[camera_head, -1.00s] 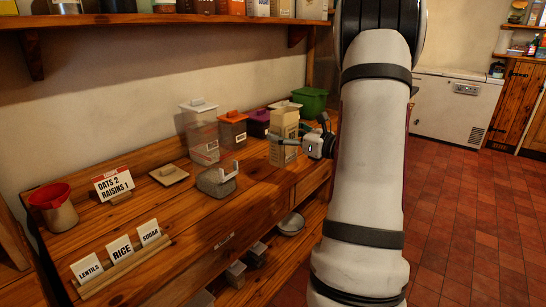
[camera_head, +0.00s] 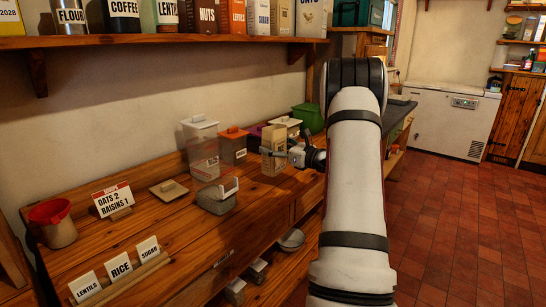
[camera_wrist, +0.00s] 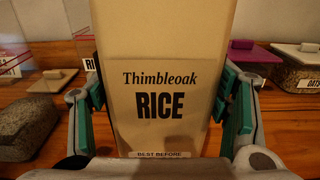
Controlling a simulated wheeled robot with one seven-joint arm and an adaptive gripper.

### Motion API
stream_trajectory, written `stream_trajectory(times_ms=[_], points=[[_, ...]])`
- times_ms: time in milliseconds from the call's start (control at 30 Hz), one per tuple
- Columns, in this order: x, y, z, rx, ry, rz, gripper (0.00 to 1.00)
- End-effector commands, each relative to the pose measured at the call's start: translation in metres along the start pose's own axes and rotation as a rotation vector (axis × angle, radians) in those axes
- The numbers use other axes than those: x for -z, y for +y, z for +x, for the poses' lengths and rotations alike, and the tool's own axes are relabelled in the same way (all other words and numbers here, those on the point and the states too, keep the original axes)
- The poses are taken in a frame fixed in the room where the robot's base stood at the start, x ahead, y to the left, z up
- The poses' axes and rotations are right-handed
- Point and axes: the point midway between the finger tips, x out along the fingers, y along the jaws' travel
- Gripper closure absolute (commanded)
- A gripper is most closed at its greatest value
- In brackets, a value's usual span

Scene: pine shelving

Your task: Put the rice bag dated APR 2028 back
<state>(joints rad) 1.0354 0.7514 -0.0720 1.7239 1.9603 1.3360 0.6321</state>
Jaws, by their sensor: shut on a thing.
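The rice bag (camera_head: 273,150) is a tall tan paper bag. In the wrist view the bag (camera_wrist: 160,75) faces me upright, with a label reading "Thimbleoak RICE". A "BEST BEFORE" strip shows at the bottom edge, but its date is cut off. My gripper (camera_head: 282,157) is shut on the bag, with the green finger pads at its two sides. The bag is over the far part of the wooden counter, in front of the row of bins. I cannot tell whether its base touches the counter.
Bins with white, orange, purple and green (camera_head: 309,118) lids line the wall. A clear container (camera_head: 216,197) and a loose lid (camera_head: 169,189) lie nearer. LENTILS, RICE (camera_head: 120,267) and SUGAR cards stand in front. The upper shelf (camera_head: 170,30) holds labelled packages; a yellow one (camera_head: 9,14) reads "2028".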

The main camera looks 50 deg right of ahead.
Motion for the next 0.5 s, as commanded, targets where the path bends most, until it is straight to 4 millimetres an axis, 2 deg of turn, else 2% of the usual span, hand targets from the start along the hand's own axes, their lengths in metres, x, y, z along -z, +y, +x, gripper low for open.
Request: stream_trajectory(times_ms=[200,400,500], points=[[0.002,-0.006,0.012,-0.001,0.0,-0.001,0.69],[0.034,-0.006,0.01,0.0,0.002,0.002,0.69],[0.036,-0.006,0.01,0.0,-0.001,0.0,0.69]])
